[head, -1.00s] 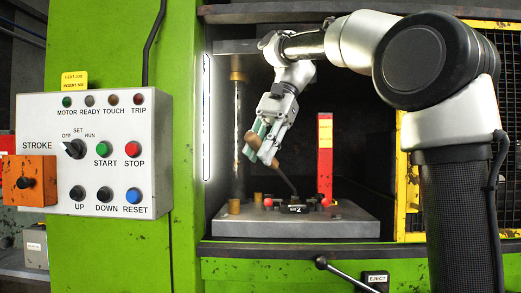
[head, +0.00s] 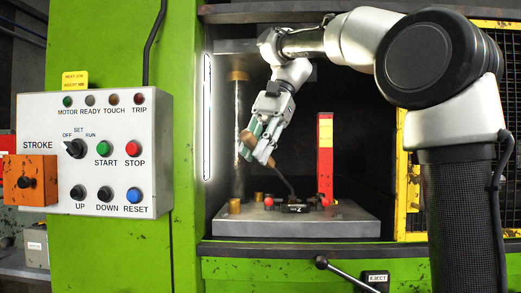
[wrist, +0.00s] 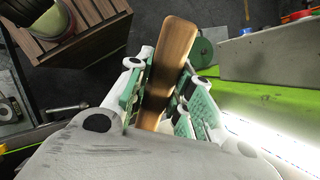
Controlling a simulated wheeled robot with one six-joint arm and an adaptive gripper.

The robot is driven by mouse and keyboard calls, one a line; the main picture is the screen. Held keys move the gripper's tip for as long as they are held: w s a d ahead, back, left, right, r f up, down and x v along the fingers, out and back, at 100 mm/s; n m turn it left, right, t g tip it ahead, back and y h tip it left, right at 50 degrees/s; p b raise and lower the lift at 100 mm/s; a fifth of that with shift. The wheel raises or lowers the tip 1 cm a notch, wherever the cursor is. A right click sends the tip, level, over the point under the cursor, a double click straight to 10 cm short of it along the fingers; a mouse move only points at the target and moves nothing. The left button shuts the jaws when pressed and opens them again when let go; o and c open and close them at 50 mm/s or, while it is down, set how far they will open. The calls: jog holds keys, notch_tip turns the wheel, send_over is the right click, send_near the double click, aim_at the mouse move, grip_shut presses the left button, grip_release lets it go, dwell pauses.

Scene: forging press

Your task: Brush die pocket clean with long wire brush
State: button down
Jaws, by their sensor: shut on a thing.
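My gripper (head: 264,143) is inside the press opening, shut on the wooden handle of the long wire brush (head: 247,140). In the wrist view the brown handle (wrist: 172,65) lies between the green finger pads. The brush's thin dark shaft (head: 285,181) slants down and right from the gripper to the die. The die (head: 294,208) is a small dark block on the grey bed plate (head: 300,226). The brush's tip is at the die; its bristles and the pocket's inside are too small to make out.
A red and yellow post (head: 325,160) stands behind and right of the die. A steel column (head: 238,140) stands left of my gripper. The control panel (head: 95,152) is on the green frame at left.

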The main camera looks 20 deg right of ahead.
jog(key=s+a+r, duration=0.1)
jog(key=s+a, duration=1)
jog(key=s, duration=0.2)
jog(key=shift+a+r, duration=0.25)
jog(key=shift+r, duration=0.15)
jog(key=shift+s, duration=0.1)
dwell(0.4)
